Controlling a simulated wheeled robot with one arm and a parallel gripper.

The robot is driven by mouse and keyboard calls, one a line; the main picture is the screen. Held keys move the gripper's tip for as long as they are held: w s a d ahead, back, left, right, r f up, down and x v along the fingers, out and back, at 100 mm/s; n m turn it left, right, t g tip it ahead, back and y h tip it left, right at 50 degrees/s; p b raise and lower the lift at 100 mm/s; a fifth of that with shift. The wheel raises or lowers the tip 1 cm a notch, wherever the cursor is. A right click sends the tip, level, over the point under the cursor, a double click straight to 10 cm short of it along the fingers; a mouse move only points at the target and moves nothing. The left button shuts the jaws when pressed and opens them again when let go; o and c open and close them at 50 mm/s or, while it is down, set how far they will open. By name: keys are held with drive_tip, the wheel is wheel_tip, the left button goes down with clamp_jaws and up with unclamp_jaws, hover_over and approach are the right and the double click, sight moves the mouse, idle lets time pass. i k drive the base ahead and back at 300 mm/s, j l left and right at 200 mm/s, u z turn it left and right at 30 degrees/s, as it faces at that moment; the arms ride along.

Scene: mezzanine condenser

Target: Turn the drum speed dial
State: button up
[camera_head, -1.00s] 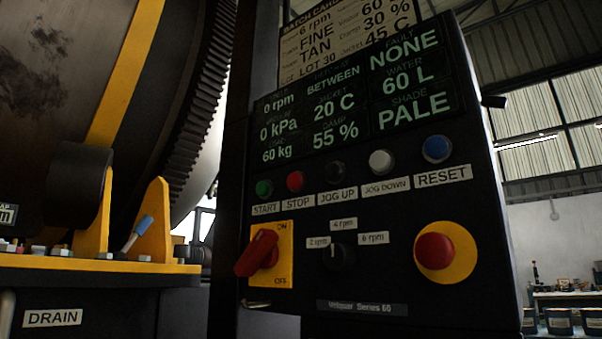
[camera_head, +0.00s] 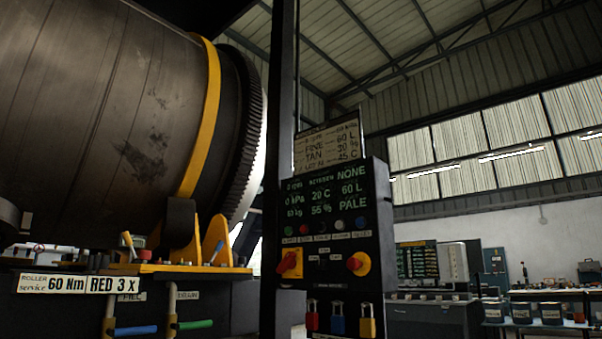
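The drum speed dial (camera_head: 323,261) is a small black knob low on the dark control panel (camera_head: 345,215). It sits between the red main switch (camera_head: 289,263) on its yellow plate and the red emergency button (camera_head: 357,263) on its yellow disc. At this distance I cannot tell where the dial points. A row of small coloured buttons (camera_head: 323,227) lies between display and dial. The large dark drum (camera_head: 110,110) with a yellow band fills the left. My gripper is not in view.
Red, blue and yellow padlocks (camera_head: 338,319) hang below the panel. A yellow-topped ledge (camera_head: 180,269) with levers and blue and green handles (camera_head: 195,324) stands at left. A dark post (camera_head: 283,120) rises behind the panel.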

sight(321, 265)
drive_tip(key=k, duration=0.25)
drive_tip(key=i+j, duration=0.3)
drive_tip(key=i+j+z, duration=0.15)
drive_tip(key=i+j, duration=0.2)
drive_tip(key=j, duration=0.2)
drive_tip(key=i+j, duration=0.3)
drive_tip(key=j, duration=0.15)
drive_tip(key=i+j+z, duration=0.1)
drive_tip(key=i+j, duration=0.2)
drive_tip(key=j, duration=0.15)
